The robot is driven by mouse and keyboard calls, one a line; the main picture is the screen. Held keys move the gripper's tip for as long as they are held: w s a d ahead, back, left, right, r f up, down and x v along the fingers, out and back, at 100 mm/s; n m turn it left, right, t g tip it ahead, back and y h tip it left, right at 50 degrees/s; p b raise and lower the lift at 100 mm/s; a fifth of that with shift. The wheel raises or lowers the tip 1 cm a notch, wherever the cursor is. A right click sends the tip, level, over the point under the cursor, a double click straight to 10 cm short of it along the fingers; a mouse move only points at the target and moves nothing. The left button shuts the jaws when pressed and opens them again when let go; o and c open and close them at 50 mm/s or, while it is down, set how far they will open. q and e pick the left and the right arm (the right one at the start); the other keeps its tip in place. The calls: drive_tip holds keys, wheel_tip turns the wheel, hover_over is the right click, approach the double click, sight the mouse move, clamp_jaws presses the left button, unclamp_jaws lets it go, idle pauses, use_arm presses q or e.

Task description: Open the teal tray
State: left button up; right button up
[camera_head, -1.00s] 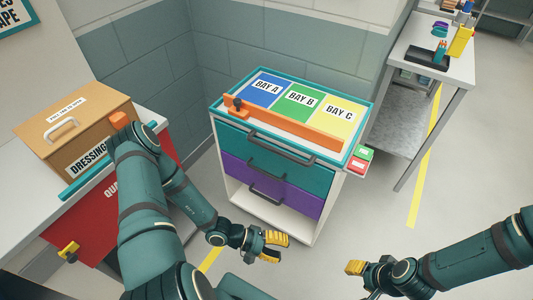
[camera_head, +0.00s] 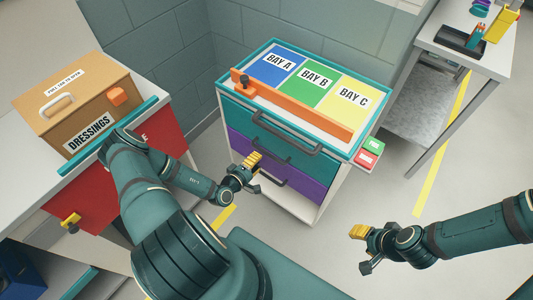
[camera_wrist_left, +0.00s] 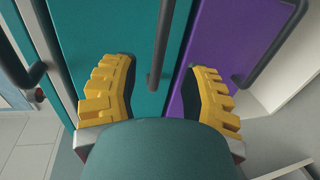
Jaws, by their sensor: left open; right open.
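The teal tray (camera_head: 310,161) is a drawer with a dark bar handle (camera_head: 290,138) in a white cabinet, above a purple drawer (camera_head: 308,190). In the left wrist view, teal fronts fill the left and middle; a dark handle (camera_wrist_left: 162,45) crosses the teal beside the purple front (camera_wrist_left: 225,50). My left gripper (camera_head: 247,173) is open in front of the cabinet's left part. In its wrist view, its yellow fingers (camera_wrist_left: 158,92) stand apart, with the handle's end in line between them; contact cannot be told. My right gripper (camera_head: 358,248) is open and empty, right of the cabinet.
An orange bar (camera_head: 290,107) lies across the cabinet top, before the BAY A, B and C panels. A dressings box (camera_head: 85,110) stands on the left counter. Red and green boxes (camera_head: 369,152) are at the cabinet's right side.

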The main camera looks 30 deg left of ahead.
sight(266, 153)
use_arm(q)
drive_tip(key=b+x, duration=0.1)
drive_tip(key=x, duration=0.5)
drive_tip(key=shift+w, duration=0.3)
clamp_jaws()
